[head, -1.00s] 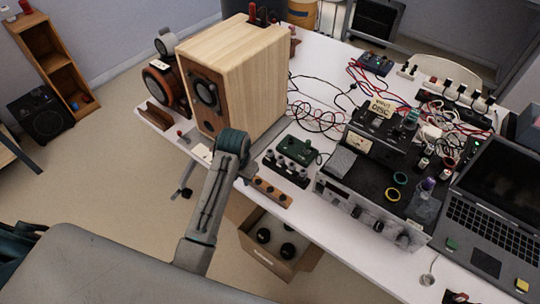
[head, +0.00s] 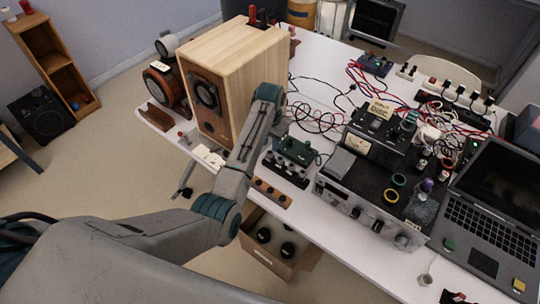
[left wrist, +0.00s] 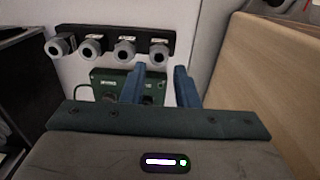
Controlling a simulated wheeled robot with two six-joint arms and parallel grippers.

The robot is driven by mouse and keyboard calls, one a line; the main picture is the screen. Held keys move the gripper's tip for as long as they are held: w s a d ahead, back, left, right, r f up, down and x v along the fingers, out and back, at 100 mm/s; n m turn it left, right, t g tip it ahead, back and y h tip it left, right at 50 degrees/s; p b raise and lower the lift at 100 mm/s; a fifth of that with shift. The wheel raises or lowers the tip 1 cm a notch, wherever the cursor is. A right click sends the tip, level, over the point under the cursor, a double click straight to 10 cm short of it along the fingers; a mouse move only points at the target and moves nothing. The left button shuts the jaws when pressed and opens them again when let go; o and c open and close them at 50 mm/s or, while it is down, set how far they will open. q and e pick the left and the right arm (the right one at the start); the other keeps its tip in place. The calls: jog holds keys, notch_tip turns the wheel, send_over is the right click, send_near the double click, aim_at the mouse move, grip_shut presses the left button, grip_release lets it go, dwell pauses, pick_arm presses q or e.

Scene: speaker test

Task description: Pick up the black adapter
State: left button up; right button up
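I cannot single out the black adapter with certainty. Several small black plug-like blocks (head: 476,96) sit along a power strip at the back right of the table in the head view. My left gripper shows in the left wrist view (left wrist: 159,72) with its two blue fingers apart and nothing between them. It is above the table, beside the wooden speaker and over the green box (left wrist: 108,82), far from the black blocks. In the head view its fingers are mostly hidden by the wrist. My right gripper is not in view.
The wooden speaker (head: 246,75) stands left of my left wrist. The green box (head: 299,151), a black amplifier (head: 352,196), a meter box (head: 360,143) and a laptop (head: 497,205) crowd the table. Loose red and black cables (head: 318,116) lie behind.

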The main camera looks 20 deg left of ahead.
aim_at(270, 152)
pick_arm(q)
jog(key=shift+f, duration=0.35)
jog(key=f+p, duration=0.2)
jog(key=f, duration=0.1)
jog(key=shift+s+f, duration=0.2)
jog(key=shift+f, duration=0.65)
grip_shut()
jog(key=shift+r, duration=0.15)
